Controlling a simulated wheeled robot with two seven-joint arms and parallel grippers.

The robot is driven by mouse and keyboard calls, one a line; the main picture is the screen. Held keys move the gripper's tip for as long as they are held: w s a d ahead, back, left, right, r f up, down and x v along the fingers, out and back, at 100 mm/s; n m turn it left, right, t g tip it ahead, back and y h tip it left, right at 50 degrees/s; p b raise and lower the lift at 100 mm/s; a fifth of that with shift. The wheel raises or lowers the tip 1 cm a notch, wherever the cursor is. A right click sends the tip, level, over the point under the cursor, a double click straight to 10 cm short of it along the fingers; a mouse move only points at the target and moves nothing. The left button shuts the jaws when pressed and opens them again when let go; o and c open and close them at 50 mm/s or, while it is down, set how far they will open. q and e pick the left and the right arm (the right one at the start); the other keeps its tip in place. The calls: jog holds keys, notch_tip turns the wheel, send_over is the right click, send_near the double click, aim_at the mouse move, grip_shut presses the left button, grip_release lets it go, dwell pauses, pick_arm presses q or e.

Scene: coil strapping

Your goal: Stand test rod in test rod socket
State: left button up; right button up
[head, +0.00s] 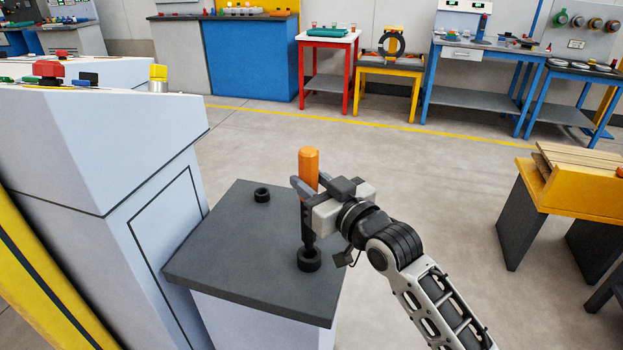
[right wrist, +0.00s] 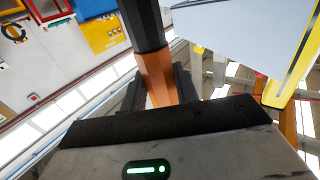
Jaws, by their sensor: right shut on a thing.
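The test rod (head: 308,165) has an orange upper part and a dark lower part, and stands about upright over the grey cabinet top. My right gripper (head: 311,186) is shut on its orange part, coming from the right. The rod's lower end meets a black ring-shaped socket (head: 309,260) near the cabinet's front right; I cannot tell whether it is inside or just above. A second, smaller black ring (head: 262,195) sits farther back left. In the right wrist view the rod (right wrist: 156,72) runs between the fingers (right wrist: 158,90). My left gripper is not in view.
The grey cabinet top (head: 225,250) is otherwise clear. A white console (head: 90,150) with buttons stands close on its left. A yellow and dark bench (head: 570,190) is at the right, with open floor between. Workbenches line the back wall.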

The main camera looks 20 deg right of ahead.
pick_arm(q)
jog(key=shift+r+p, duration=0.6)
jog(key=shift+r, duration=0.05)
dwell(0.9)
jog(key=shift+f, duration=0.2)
pick_arm(e)
jog(key=shift+f, duration=0.25)
